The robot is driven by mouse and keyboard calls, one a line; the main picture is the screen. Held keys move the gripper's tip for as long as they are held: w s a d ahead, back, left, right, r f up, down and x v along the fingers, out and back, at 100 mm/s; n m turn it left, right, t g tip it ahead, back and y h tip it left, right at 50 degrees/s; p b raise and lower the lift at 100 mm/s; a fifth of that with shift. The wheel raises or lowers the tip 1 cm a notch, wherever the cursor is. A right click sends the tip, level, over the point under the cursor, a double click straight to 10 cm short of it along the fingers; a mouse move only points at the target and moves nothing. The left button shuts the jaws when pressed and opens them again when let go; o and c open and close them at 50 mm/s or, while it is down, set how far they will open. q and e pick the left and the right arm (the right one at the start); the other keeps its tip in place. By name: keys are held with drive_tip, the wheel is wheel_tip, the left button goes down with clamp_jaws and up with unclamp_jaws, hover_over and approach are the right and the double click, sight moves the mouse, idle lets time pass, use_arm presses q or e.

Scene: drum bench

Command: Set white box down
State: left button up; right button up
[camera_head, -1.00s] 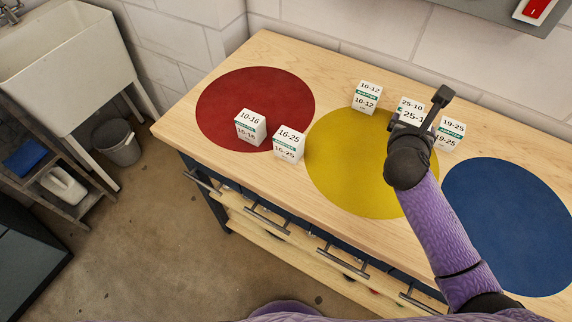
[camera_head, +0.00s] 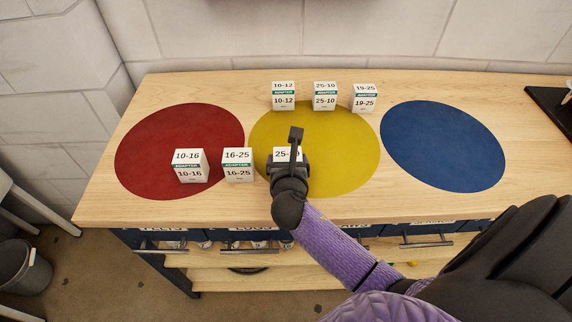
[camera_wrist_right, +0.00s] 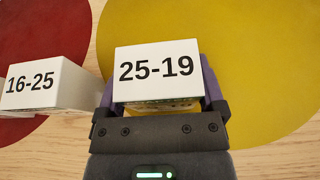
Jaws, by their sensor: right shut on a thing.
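My right gripper (camera_head: 289,160) is shut on a white box labelled 25-19 (camera_head: 283,154). The box is over the front left part of the yellow disc (camera_head: 345,160). In the right wrist view the white box's labelled top (camera_wrist_right: 157,70) faces the camera, between the fingers. Whether its underside touches the bench cannot be told, as the gripper hides its lower part. My left gripper is not in view.
White box 16-25 (camera_head: 238,172) stands close on the left, beside box 10-16 (camera_head: 190,173) on the red disc (camera_head: 150,150). Boxes 10-12 (camera_head: 283,102), 25-10 (camera_head: 325,102) and 19-25 (camera_head: 364,103) stand behind. The blue disc (camera_head: 442,146) is clear.

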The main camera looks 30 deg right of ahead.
drive_tip(key=o, duration=1)
drive_tip(key=shift+o, duration=0.2)
drive_tip(key=shift+s+a+r, duration=0.1)
drive_tip(key=shift+s+r, duration=0.05)
drive_tip(key=shift+r, duration=0.1)
drive_tip(key=p+v, duration=0.4)
drive_tip(key=v, duration=0.7)
drive_tip(key=shift+s, duration=0.15)
drive_tip(key=shift+s+a, duration=0.15)
